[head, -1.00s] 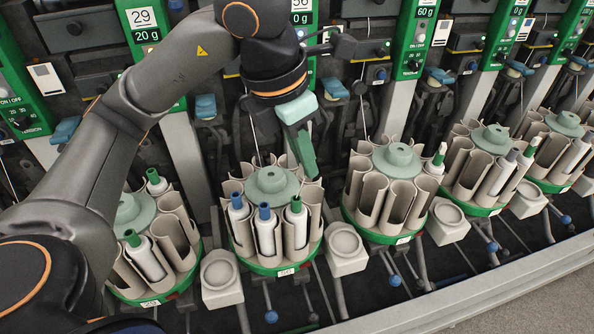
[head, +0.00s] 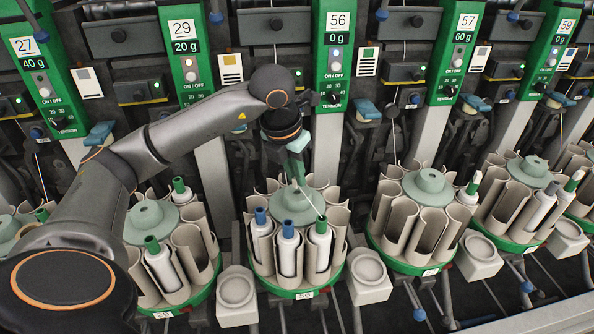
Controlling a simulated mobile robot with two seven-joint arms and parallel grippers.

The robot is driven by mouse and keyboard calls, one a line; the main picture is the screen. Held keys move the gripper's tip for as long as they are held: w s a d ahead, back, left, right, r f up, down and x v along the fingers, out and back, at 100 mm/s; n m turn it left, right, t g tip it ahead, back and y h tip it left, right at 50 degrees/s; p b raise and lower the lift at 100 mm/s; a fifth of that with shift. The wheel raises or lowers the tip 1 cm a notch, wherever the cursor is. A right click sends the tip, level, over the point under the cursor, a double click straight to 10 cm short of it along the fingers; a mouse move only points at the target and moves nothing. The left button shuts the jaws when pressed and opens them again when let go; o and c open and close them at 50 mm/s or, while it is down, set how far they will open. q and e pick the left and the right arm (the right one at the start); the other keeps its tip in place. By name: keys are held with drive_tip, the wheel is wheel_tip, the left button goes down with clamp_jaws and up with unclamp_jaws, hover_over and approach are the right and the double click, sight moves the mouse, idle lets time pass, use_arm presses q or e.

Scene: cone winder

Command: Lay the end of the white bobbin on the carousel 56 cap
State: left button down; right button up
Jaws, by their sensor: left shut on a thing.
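Carousel 56 (head: 267,283) stands at the lower centre, a ring of beige pockets on a green base. Its cap (head: 318,202) is a pale green disc with a raised middle. White bobbins stand in the front pockets: two with blue tops and one with a green top (head: 318,252). My left gripper (head: 297,178) points down just over the cap and partly hides it. It is shut on a thin white yarn end, which runs down to the green-topped white bobbin. I cannot tell whether the fingertips touch the cap. My right gripper is not in view.
Carousels stand close on both sides, one at the left (head: 172,213) and one at the right (head: 423,183). Grey square cups (head: 236,288) sit between them. Green machine panels, the one marked 56 (head: 335,60) among them, rise behind.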

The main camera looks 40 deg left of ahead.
use_arm(q)
drive_tip(key=shift+f, duration=0.35)
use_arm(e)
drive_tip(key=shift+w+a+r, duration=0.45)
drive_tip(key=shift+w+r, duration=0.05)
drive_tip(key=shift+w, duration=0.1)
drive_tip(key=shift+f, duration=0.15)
use_arm(q)
drive_tip(key=shift+f, duration=0.25)
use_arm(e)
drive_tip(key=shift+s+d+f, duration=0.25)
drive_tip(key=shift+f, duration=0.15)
use_arm(q)
drive_tip(key=shift+f+b, duration=0.25)
drive_tip(key=shift+b, duration=0.25)
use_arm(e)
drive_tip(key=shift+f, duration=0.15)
use_arm(q)
drive_tip(key=c, duration=0.8)
unclamp_jaws()
drive_tip(key=shift+c, duration=0.2)
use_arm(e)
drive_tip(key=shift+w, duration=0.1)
